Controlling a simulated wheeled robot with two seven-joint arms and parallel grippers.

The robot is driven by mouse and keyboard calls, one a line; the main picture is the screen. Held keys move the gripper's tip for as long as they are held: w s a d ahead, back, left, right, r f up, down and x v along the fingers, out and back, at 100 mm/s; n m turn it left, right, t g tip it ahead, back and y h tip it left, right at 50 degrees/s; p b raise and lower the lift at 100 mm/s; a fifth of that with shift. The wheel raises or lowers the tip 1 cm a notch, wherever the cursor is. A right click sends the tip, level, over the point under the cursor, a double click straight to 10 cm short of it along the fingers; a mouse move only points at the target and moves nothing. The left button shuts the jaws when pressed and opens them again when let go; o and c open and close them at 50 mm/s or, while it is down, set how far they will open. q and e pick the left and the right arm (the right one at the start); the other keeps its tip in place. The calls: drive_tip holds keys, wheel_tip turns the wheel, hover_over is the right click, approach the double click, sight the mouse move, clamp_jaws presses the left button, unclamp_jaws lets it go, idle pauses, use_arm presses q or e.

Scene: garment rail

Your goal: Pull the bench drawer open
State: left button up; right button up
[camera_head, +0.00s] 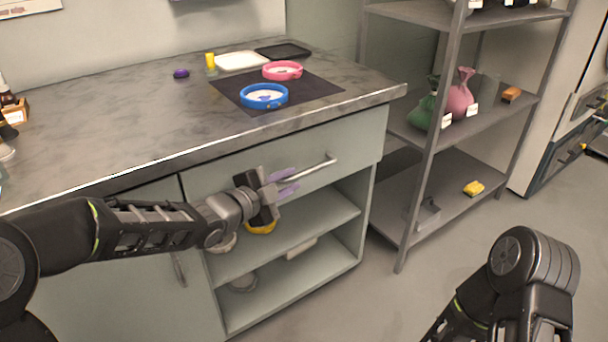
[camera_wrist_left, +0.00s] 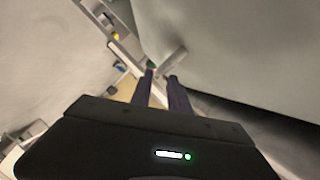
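The bench drawer (camera_head: 345,142) is a pale grey-green front under the marble worktop, and it looks flush with the cabinet. Its metal bar handle (camera_head: 318,166) slants across the front; its bar also shows in the left wrist view (camera_wrist_left: 173,62). My left gripper (camera_head: 290,182) is at the handle's left part, its two purple fingers parted. In the left wrist view the fingertips (camera_wrist_left: 161,77) have a gap between them, with the bar just at or beyond the tips. Whether they touch it I cannot tell. My right arm shows at the lower right; its gripper is out of view.
The worktop (camera_head: 120,130) overhangs the drawer and carries a blue ring dish (camera_head: 264,103) and a pink one (camera_head: 283,77) on a dark mat. Open shelves (camera_head: 285,255) lie below the drawer. A grey metal rack (camera_head: 418,185) stands to the right. Floor is clear in front.

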sight(298, 176)
use_arm(q)
drive_tip(key=b+x, duration=0.1)
drive_tip(key=x, duration=0.5)
drive_tip(key=shift+a, duration=0.1)
drive_tip(key=shift+c, duration=0.3)
clamp_jaws()
drive_tip(key=shift+f, duration=0.1)
idle(0.8)
